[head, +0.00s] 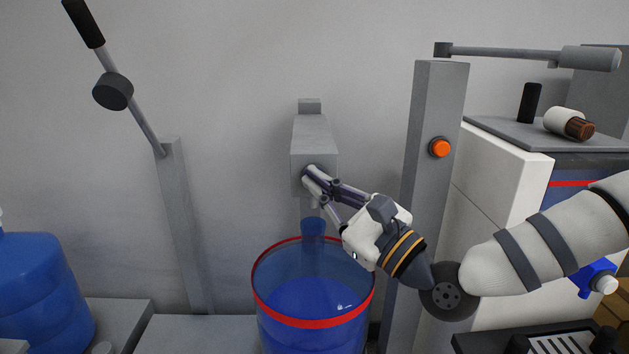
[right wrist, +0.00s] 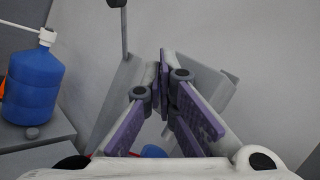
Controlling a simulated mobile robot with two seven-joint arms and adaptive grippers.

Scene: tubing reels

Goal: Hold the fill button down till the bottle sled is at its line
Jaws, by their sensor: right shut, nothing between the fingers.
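My right gripper (head: 309,173) is shut, with its fingertips at the front face of a grey wall box (head: 314,135). A dark round part shows at the fingertips; I cannot tell whether it is the fill button or whether it is pressed. In the right wrist view the fingers (right wrist: 165,58) point at the grey box and nothing shows between them. Below the box stands a clear blue vessel with a red band (head: 316,323), with blue inside and a narrow blue neck or stream above. I cannot make out a sled. My left gripper is out of view.
A post with an orange button (head: 440,147) stands right of the box. A lever with a black grip (head: 113,92) leans at left. A blue bottle (head: 40,290) stands at lower left. A white cabinet (head: 496,185) is at right, behind my arm.

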